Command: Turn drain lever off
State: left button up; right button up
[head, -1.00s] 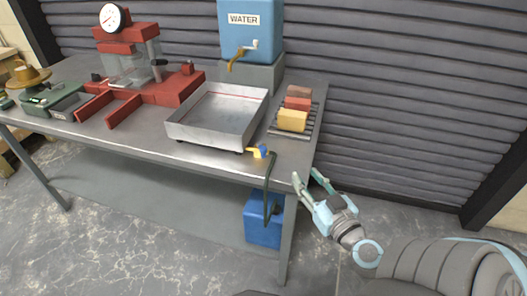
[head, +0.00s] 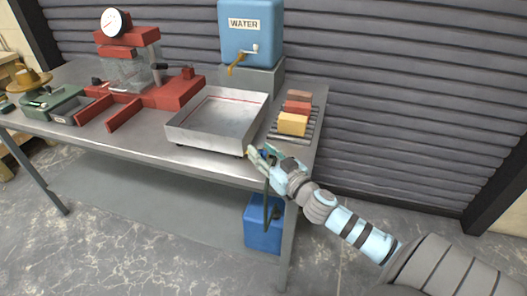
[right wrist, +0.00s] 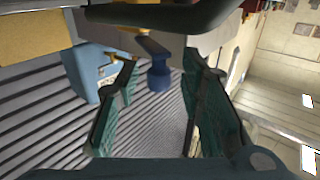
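The drain lever (right wrist: 158,72) is a small blue handle on a yellow valve body (right wrist: 128,40), seen in the right wrist view. The valve belongs to the shallow metal tray (head: 178,134), at its front right corner. In the head view my right gripper (head: 262,152) reaches this corner and mostly covers the valve. In the right wrist view the gripper's two green fingers (right wrist: 160,85) stand apart, with the blue handle between their tips. A gap shows on both sides of it, so no grip shows. My left gripper is not in view.
A dark drain hose (head: 267,205) hangs to a blue container (head: 262,232) under the bench (head: 200,160). A rack with several coloured blocks (head: 293,124) stands right of the tray. A blue water tank (head: 250,40) with a tap is behind; a red press (head: 180,92) stands left.

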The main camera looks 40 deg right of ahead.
grip_shut()
